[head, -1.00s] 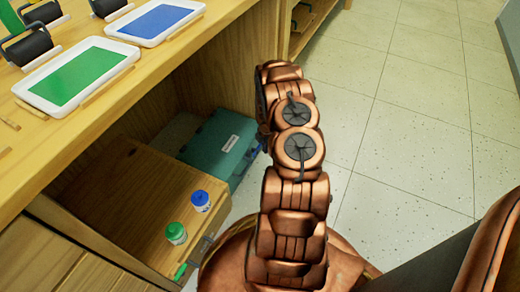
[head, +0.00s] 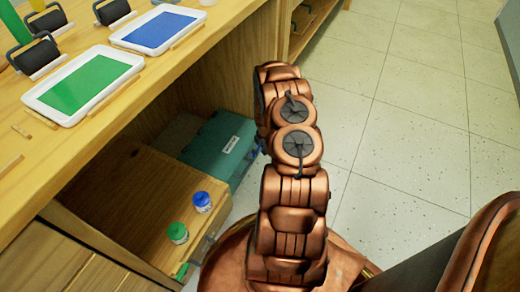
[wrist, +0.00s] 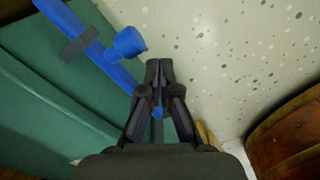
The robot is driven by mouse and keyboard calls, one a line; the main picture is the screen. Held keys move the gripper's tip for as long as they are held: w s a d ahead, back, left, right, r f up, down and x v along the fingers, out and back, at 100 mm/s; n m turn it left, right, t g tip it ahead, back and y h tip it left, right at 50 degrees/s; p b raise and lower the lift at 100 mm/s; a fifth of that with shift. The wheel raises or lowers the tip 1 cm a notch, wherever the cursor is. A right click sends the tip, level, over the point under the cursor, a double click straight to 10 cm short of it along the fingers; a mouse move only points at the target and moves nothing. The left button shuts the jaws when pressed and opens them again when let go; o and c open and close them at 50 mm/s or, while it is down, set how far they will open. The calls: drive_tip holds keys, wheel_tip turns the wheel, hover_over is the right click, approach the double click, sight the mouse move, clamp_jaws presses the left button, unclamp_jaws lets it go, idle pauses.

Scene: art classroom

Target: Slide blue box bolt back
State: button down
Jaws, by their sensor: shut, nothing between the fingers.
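A blue bolt (wrist: 82,30) with a round blue knob (wrist: 127,42) lies along the edge of a teal box (wrist: 40,90) in the wrist view. A dark grey bracket (wrist: 80,44) crosses the bolt. My gripper (wrist: 159,66) is shut and empty, its fingertips just right of and below the knob. I cannot tell whether they touch it. A bit of blue (wrist: 157,112) shows between the fingers' bases, behind them.
A wooden box (head: 130,195) stands in front of the teal box, with a blue-capped jar (head: 202,202) and a green-capped jar (head: 178,233) on it. The bench above holds a green tray (head: 30,100), a blue tray (head: 118,41) and rollers. Tiled floor (head: 420,120) to the right is clear.

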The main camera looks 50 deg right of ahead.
wheel_tip(320, 180, up, 6)
drive_tip(key=p, duration=0.6)
drive_tip(key=shift+r, duration=0.25)
idle(0.6)
